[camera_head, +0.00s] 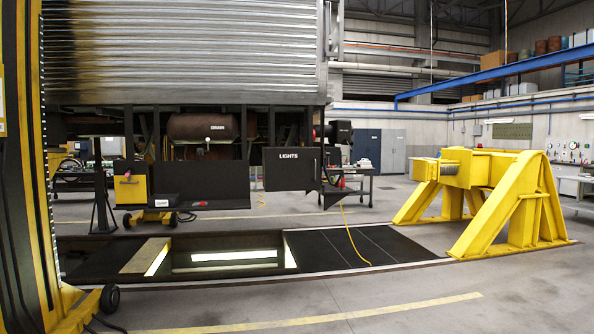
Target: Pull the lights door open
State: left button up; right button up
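The lights door (290,169) is a dark panel marked "LIGHTS" in white, under the right part of the raised railcar (195,55). It looks closed or nearly flat to the view; I cannot tell exactly.
A yellow lifting column (22,150) stands close on the left. An open floor pit (230,255) with lit strips lies in front of the railcar, beside dark floor plates (365,246). A yellow stand (490,195) is at right. The near grey floor is mostly clear.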

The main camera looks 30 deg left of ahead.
aim_at(287, 169)
jog(key=i+j+u, duration=0.2)
jog(key=i, duration=0.15)
jog(key=i+j+u, duration=0.2)
jog(key=i, duration=0.2)
jog(key=i+u, duration=0.4)
jog(key=i, duration=1.85)
